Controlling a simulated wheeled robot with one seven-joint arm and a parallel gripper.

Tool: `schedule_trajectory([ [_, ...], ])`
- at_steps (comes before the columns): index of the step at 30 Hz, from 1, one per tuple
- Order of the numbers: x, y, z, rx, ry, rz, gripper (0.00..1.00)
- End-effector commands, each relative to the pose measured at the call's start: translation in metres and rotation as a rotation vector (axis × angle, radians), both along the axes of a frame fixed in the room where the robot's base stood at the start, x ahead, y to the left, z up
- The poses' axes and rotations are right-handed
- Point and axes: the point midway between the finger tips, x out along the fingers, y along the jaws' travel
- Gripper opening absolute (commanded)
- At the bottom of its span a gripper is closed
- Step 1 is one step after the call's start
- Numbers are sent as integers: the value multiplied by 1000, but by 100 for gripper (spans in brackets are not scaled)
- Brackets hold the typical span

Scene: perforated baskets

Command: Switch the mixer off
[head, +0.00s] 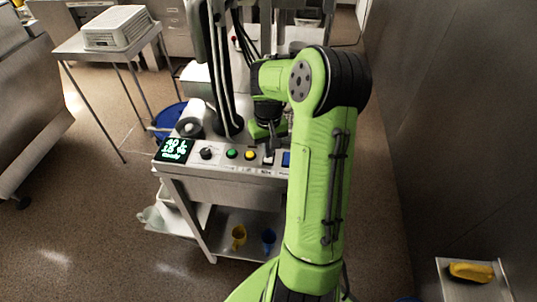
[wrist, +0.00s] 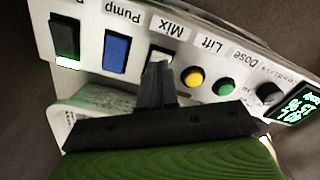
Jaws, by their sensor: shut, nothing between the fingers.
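The control panel (head: 218,165) runs along the front of a metal machine, and it fills the top of the wrist view (wrist: 185,60). The white rocker switch under the label "Mix" (wrist: 160,54) sits between the blue "Pump" switch (wrist: 116,54) and the yellow "Lift" button (wrist: 193,78). My gripper (wrist: 157,72) is shut and empty, its fingertips at the lower edge of the Mix switch and covering part of it. I cannot tell whether they touch it. In the head view my gripper (head: 268,146) is just above the same white switch (head: 268,159).
A green "Dose" button (wrist: 223,86), a dark knob (wrist: 268,93) and a lit display (wrist: 298,105) continue the row. A black switch with a green light (wrist: 66,38) is beyond Pump. A wall (head: 450,110) stands to the right; a white basket (head: 118,28) sits on a left table.

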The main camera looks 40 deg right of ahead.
Motion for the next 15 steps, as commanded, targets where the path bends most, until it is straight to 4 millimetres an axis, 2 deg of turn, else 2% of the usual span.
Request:
schedule_trajectory([
  [15, 0, 0, -7, 0, 0, 0, 0],
])
